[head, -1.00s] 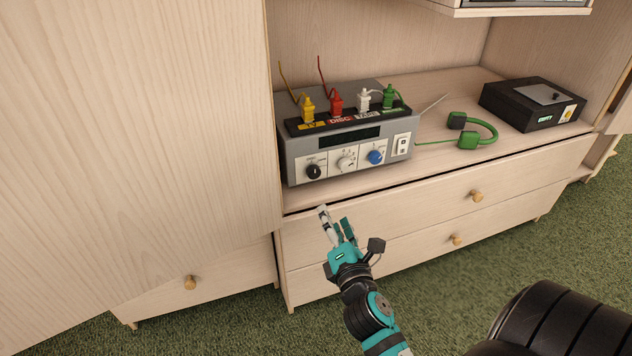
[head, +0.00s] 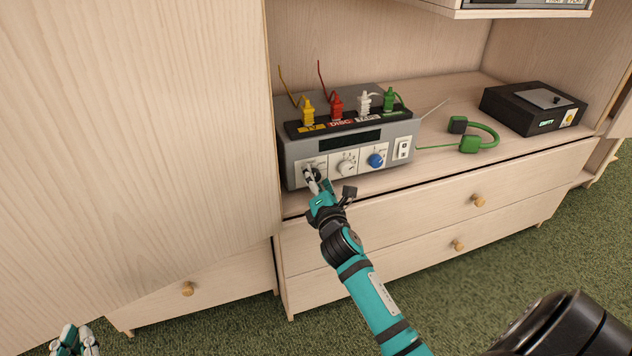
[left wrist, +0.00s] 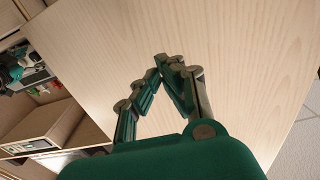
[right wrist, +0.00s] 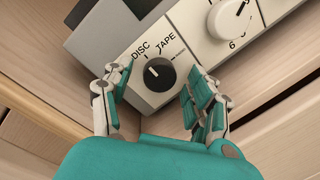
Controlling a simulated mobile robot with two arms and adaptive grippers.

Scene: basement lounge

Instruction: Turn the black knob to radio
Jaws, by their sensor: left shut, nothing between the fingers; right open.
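The black knob (right wrist: 159,74) is at the left end of the grey radio unit's (head: 350,118) front. My right gripper (head: 311,178) is open at the knob, with one finger on each side and small gaps visible in the right wrist view. In the head view its fingers mostly hide the knob. My left gripper (left wrist: 168,62) is shut and empty; in the head view it is low at the left edge (head: 74,342).
Right of the black knob are a white knob (head: 347,163) and a blue knob (head: 376,160). Coloured plugs (head: 337,103) stand on top. Green headphones (head: 480,135) and a black box (head: 532,106) lie right on the shelf. A tall wooden panel (head: 140,120) stands close on the left.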

